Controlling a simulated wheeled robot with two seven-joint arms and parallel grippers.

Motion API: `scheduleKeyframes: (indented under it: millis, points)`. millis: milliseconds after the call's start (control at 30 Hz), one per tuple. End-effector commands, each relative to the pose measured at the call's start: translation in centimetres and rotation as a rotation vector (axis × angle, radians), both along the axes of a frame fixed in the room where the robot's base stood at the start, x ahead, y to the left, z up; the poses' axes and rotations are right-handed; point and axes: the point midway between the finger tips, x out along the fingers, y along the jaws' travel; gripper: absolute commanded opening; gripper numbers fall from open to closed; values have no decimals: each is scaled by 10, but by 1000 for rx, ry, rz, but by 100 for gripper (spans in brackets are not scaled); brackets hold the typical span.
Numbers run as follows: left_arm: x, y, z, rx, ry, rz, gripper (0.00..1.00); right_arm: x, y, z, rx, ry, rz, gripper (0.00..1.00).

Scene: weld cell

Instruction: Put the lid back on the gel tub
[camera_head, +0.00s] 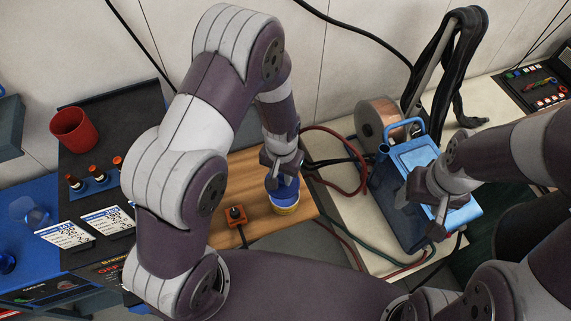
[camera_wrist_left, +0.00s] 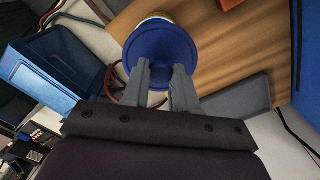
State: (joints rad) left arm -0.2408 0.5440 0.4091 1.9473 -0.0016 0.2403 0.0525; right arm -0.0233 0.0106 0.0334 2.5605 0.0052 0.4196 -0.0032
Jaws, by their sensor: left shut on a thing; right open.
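The gel tub (camera_head: 286,209), with a yellow band, stands on the wooden board near its right edge. My left gripper (camera_head: 281,180) is over it, shut on the blue lid (camera_head: 285,192). In the left wrist view the round blue lid (camera_wrist_left: 160,42) shows beyond the fingertips (camera_wrist_left: 160,75), with a pale rim edge of the tub behind it. The lid is over the tub's mouth; I cannot tell if it touches the rim. My right gripper (camera_head: 437,212) is open and empty by the blue machine's front.
The blue machine (camera_head: 400,200) with a light blue top and a copper reel (camera_head: 378,122) stand on the right. An orange block with a black knob (camera_head: 237,214) is left of the tub. A red cup (camera_head: 74,130) is far left. Hoses (camera_head: 345,183) run right of the board (camera_head: 262,228).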

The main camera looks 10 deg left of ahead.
Motion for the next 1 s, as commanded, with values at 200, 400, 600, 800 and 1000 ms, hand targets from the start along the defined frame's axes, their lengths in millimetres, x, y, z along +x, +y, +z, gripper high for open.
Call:
scheduleKeyframes:
  millis: [200,400,600,800,1000]
  points:
    - [1,0,-17,0,1,3,0,0,0,-16,0,0,0,67]
    - [1,-1,-43,0,1,3,0,0,0,-40,0,0,0,67]
    - [1,-1,-61,0,1,2,0,0,0,-52,0,-1,0,67]
    - [1,-1,-63,0,0,2,0,1,0,-53,0,-1,0,67]
    - [1,-1,-63,0,0,2,0,0,0,-53,0,-1,0,67]
